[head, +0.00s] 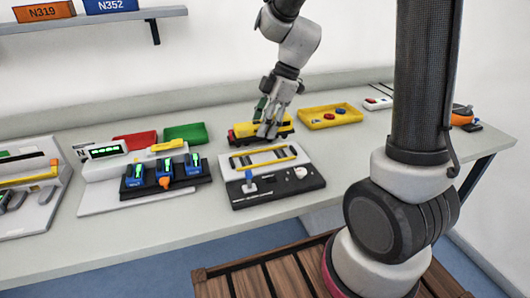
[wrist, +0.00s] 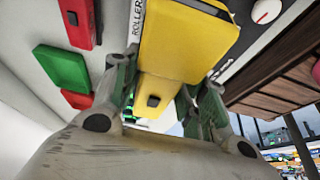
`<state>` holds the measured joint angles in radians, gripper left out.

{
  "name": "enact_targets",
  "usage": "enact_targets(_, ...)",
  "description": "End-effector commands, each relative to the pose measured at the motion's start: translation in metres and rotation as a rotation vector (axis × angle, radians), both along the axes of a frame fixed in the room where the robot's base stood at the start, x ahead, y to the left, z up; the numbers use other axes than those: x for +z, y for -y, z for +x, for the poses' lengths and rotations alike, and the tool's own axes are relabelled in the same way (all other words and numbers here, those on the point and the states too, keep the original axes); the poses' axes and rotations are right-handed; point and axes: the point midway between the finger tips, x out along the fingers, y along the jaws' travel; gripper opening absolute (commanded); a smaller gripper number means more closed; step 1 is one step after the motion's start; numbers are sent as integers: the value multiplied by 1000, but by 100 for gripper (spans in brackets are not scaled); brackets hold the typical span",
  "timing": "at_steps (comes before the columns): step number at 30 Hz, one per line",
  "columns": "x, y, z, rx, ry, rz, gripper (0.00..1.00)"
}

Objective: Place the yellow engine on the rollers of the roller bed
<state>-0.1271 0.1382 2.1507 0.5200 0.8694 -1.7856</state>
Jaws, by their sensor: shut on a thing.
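The yellow engine (head: 243,129), with a red and black lower edge, shows just behind the roller bed in the head view. My gripper (head: 268,127) comes down from above and is shut on it. In the wrist view the engine's yellow body (wrist: 188,40) fills the upper middle, between my fingers. The roller bed (head: 265,158) is a pale block with yellow rails and dark gaps, in front of the engine. In the wrist view the engine covers much of the bed. I cannot tell whether the engine touches the table or hangs above it.
A black control panel (head: 281,187) with a blue joystick adjoins the bed's front. A yellow tray (head: 330,125) with red and blue pieces stands right of the engine. Green (head: 186,133) and red (head: 134,139) trays lie left, behind a panel of blue units (head: 164,184).

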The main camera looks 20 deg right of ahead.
Motion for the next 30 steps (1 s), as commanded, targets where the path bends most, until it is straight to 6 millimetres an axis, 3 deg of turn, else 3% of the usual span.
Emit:
enact_targets(3, -21, 0, -1, 0, -4, -1, 10)
enact_targets(15, -67, 0, 0, 1, -2, 0, 10)
enact_targets(26, -71, 0, 0, 0, -1, 0, 10)
enact_targets(27, -71, 0, 0, 1, -1, 0, 48)
enact_targets(30, -71, 0, 0, 1, -1, 0, 64)
